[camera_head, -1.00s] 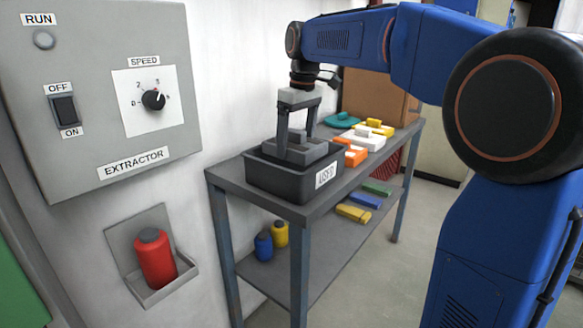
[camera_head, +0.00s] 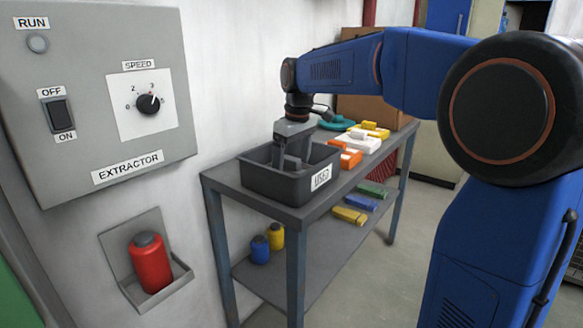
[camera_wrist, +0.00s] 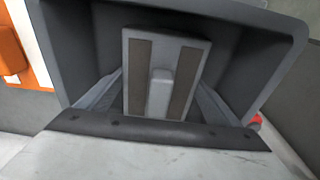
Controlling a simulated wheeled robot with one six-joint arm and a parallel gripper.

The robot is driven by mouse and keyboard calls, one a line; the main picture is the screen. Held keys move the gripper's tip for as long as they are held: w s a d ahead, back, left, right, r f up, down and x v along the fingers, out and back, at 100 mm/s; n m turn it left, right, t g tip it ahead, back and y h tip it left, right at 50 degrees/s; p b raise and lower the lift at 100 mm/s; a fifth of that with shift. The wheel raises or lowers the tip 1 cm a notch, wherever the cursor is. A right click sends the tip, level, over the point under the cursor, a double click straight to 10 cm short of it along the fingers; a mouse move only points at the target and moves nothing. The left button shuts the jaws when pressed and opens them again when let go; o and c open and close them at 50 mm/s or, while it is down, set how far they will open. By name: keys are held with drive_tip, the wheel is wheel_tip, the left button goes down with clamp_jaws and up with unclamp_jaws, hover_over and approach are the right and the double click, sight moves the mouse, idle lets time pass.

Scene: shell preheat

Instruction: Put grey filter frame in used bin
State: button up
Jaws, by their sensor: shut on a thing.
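The used bin (camera_head: 262,182), a dark grey open box labelled USED, stands on the table's top at its near end. It fills much of the wrist view (camera_wrist: 268,50). The grey filter frame (camera_wrist: 150,35), with two brown strips and a raised middle handle, is inside the bin's walls in the wrist view. My gripper (camera_head: 288,160) reaches down into the bin and is shut on the frame. Its fingers show on either side of the frame in the wrist view. The bin wall and gripper hide most of the frame in the head view, and whether it touches the floor is unclear.
Orange (camera_head: 350,158), white (camera_head: 360,143) and yellow pieces lie behind the bin, before a cardboard box (camera_head: 365,110). The lower shelf (camera_head: 310,250) holds bottles and coloured blocks. A wall panel (camera_head: 95,90) and red bottle (camera_head: 150,263) are at left.

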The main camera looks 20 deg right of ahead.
sight(296, 159)
drive_tip(key=o, duration=1.2)
drive_tip(key=r, duration=0.8)
drive_tip(key=s+d+r, duration=0.1)
drive_tip(key=r, duration=0.3)
drive_tip(key=shift+s, duration=0.1)
